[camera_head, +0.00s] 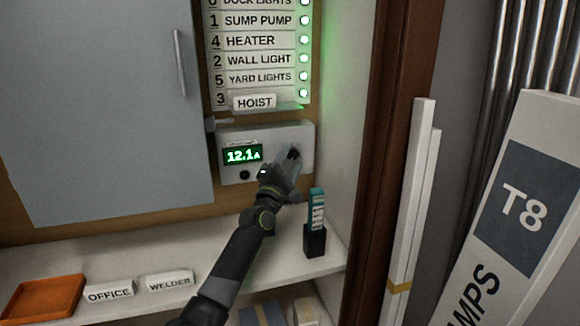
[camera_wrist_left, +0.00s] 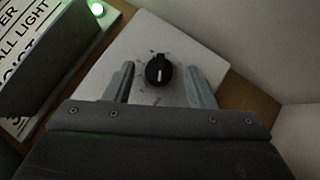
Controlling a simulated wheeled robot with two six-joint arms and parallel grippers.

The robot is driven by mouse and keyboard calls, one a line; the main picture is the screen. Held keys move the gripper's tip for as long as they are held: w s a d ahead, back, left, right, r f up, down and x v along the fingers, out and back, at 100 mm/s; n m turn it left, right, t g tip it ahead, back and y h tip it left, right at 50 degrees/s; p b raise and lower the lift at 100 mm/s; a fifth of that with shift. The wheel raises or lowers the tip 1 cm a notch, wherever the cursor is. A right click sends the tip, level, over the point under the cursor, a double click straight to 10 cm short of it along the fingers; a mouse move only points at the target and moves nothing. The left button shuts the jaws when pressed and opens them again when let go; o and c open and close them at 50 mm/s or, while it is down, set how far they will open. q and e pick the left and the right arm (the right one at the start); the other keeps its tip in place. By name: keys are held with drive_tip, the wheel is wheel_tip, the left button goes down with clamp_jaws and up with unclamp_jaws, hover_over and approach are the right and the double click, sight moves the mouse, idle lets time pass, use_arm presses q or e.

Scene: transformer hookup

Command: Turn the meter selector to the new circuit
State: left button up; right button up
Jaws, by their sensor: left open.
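The white meter box (camera_head: 230,173) is fixed to the wooden back panel below the label list. Its green display (camera_head: 243,155) reads 12.1A, and a small black button (camera_head: 244,174) sits below it. The round black selector knob (camera_wrist_left: 158,71) shows in the left wrist view, its white pointer mark aimed toward the bottom of that picture. My left gripper (camera_head: 290,165) is open in front of the knob, one finger on each side with gaps between. The dial markings around the knob are too small to read. My right gripper is not in view.
The label list (camera_head: 258,55) above has green lamps and a HOIST tag (camera_head: 254,102) at its bottom. A black holder (camera_head: 315,241) with teal-topped strips stands on the shelf right of my arm. OFFICE (camera_head: 109,292) and WELDER (camera_head: 169,282) tags and an orange tray (camera_head: 42,297) lie left.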

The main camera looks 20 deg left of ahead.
use_arm(q)
drive_tip(key=shift+w, duration=0.1)
drive_tip(key=shift+r, duration=0.1)
drive_tip(key=c, duration=1)
drive_tip(key=shift+o, duration=0.2)
